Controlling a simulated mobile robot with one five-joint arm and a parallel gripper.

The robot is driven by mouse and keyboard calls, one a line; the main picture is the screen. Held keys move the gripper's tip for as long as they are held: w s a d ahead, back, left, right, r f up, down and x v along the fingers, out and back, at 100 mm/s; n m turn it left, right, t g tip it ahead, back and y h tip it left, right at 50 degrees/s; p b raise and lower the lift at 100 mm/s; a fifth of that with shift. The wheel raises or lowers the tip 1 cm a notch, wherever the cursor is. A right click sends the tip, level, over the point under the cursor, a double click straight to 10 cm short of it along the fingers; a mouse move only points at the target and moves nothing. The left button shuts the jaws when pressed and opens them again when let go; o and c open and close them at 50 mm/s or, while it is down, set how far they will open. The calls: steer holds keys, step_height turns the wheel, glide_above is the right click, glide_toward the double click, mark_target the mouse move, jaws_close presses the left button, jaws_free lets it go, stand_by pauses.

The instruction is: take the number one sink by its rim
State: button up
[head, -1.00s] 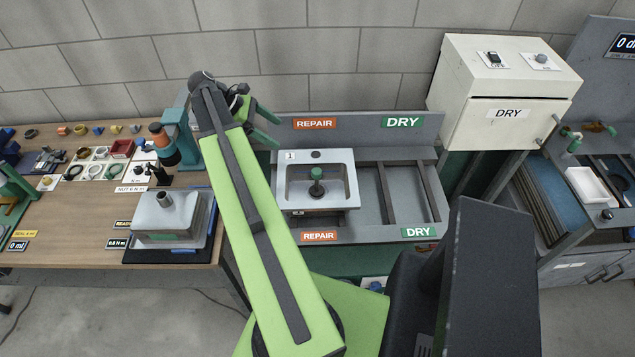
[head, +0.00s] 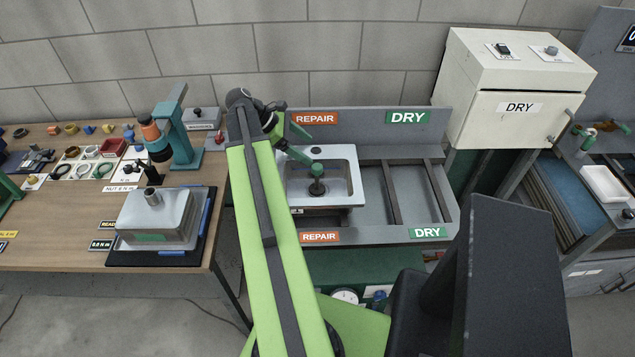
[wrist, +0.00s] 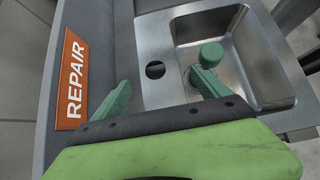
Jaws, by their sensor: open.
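The steel sink (head: 357,182) sits upright on the left, REPAIR part of the grey rack (head: 400,235). A green-topped plug-like part (head: 316,170) stands in its basin. Its number label is hidden behind my arm now. My gripper (head: 296,150) is open and empty above the sink's back left rim. In the wrist view my open gripper (wrist: 160,82) has one finger over the rack beside the orange REPAIR sign and the other over the basin. The sink's rim (wrist: 150,35), with a round hole, shows between them. I cannot tell whether the fingers touch it.
The rack's right, DRY part (head: 409,190) has bare rails and is empty. A cream DRY cabinet (head: 515,110) stands to the right. A wooden table (head: 60,240) at left bears small parts, a teal stand and an upturned metal basin (head: 155,215) on a black tray.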

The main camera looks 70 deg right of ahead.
mark_target(312, 152)
steer(key=b+x, duration=0.2)
steer(key=x, duration=0.1)
steer(key=shift+s+f, duration=0.15)
steer(key=shift+f, duration=0.25)
steer(key=shift+s, duration=0.1)
steer(key=shift+r, duration=0.15)
steer(key=shift+c, duration=0.2)
jaws_close()
